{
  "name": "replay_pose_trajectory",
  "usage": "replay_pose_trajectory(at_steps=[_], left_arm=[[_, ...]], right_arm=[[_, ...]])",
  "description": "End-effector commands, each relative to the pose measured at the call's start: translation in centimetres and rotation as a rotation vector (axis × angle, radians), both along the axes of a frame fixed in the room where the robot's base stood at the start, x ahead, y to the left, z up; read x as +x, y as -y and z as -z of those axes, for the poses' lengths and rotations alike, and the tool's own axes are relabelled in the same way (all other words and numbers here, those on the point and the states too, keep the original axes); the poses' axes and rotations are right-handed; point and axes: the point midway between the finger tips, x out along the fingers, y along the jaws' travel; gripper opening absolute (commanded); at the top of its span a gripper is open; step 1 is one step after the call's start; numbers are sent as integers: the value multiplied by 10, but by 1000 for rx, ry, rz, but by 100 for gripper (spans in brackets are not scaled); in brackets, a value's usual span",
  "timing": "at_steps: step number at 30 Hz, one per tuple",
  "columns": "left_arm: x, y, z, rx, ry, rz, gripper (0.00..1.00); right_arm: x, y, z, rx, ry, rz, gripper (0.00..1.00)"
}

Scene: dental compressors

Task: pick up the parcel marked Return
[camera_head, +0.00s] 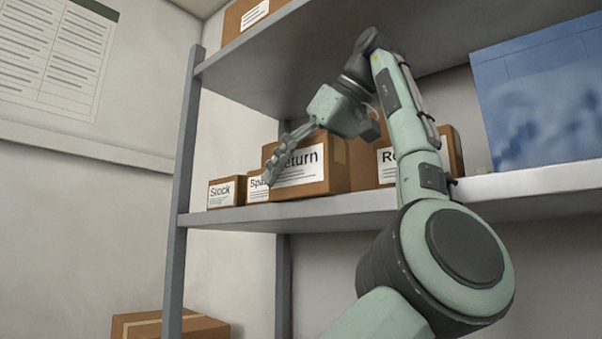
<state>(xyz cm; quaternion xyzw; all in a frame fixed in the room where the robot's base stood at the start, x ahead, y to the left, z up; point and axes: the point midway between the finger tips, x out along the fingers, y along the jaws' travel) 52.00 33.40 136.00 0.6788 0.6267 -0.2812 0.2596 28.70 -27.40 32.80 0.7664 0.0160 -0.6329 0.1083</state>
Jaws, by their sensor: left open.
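The parcel marked Return (318,176) is a brown cardboard box with a white label, standing upright on the middle shelf board. My left gripper (286,155) is open and in front of the box's upper left part. Its fingers cover the first letter of the label and the box's left front edge. I cannot tell whether they touch the box. The gripper's body is above the box's top edge. My right gripper is not in view.
On the same shelf (330,206), boxes marked Stock (226,192) and "Spa…" (256,188) stand left. A partly hidden "R…" box (380,172) stands right, behind my arm. An upper shelf (290,62) hangs close above.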

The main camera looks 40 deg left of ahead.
Motion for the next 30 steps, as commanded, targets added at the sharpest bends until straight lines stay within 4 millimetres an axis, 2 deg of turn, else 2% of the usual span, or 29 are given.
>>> replay_pose_trajectory(at_steps=[4, 5, 18, 30], left_arm=[[0, 0, 0, 0, 0, 0, 78], [0, 0, 0, 0, 0, 0, 75], [0, 0, 0, 0, 0, 0, 20], [0, -1, -2, 0, 1, -1, 20]], right_arm=[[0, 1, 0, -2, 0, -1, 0], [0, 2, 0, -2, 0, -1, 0], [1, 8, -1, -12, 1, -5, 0], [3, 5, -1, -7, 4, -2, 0]])
